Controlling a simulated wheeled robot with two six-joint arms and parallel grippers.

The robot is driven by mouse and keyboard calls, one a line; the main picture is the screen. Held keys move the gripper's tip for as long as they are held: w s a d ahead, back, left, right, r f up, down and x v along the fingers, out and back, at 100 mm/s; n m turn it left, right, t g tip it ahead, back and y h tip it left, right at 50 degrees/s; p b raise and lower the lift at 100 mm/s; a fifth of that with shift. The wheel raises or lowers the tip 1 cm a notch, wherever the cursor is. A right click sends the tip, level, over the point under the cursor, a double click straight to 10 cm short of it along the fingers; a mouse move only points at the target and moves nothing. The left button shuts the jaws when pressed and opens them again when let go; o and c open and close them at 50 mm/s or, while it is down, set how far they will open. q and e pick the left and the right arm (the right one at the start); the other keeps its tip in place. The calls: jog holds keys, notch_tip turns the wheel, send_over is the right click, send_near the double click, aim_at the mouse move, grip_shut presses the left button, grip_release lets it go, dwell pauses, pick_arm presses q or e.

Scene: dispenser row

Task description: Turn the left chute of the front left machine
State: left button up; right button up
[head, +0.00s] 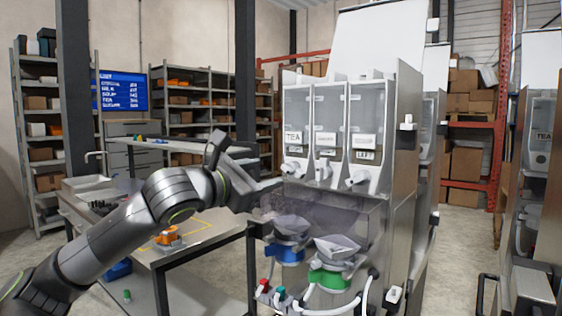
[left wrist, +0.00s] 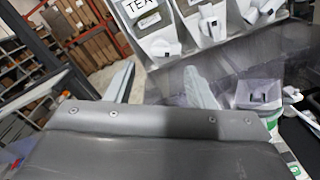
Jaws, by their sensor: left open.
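The nearest machine (head: 345,190) has three clear bins in a row, each with a white chute at its foot. The picture-left chute (head: 294,168) sits under a TEA label; it also shows in the left wrist view (left wrist: 157,45). The middle chute (head: 323,171) and the picture-right chute (head: 360,177) stand beside it. A small tag above the picture-right chute appears to read LEFT. My left gripper (head: 274,186) is near the machine's left front, just below the TEA chute. In the left wrist view its fingers (left wrist: 160,82) are apart and empty. My right gripper is out of view.
Below the chutes are a smoky clear panel (head: 325,215), a blue container (head: 287,252) and a green container (head: 332,278) with white hoses. A table (head: 190,253) with an orange object (head: 166,236) stands left. Another machine (head: 540,150) stands at right.

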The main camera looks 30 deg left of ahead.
aim_at(286, 169)
pick_arm(q)
jog(key=w, duration=0.1)
jog(key=w+p, duration=0.2)
jog(key=w, duration=0.1)
jog(key=shift+d+r, duration=0.1)
jog(key=shift+d, duration=0.15)
jog(key=shift+w+p, duration=0.65)
jog(key=shift+w, duration=0.7)
